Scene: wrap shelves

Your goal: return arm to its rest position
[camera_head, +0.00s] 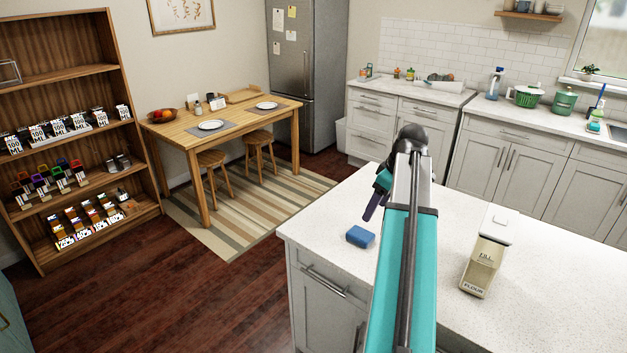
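My arm (408,260), teal and grey, reaches from the bottom edge up over the white island counter. It bends at a dark grey joint near the top of its reach. My gripper (374,206) shows as a dark, narrow shape left of the arm and slants down toward the counter. It is partly hidden by my arm, and whether its fingers are apart cannot be made out. A blue block (360,236), perhaps a sponge, lies on the counter just below the gripper and looks apart from it.
A flour container (484,262) stands on the island counter (550,300) right of my arm. The counter's right part is clear. A stocked wooden shelf (75,130) and a dining table (222,125) with stools stand left. Kitchen cabinets (520,165) line the back.

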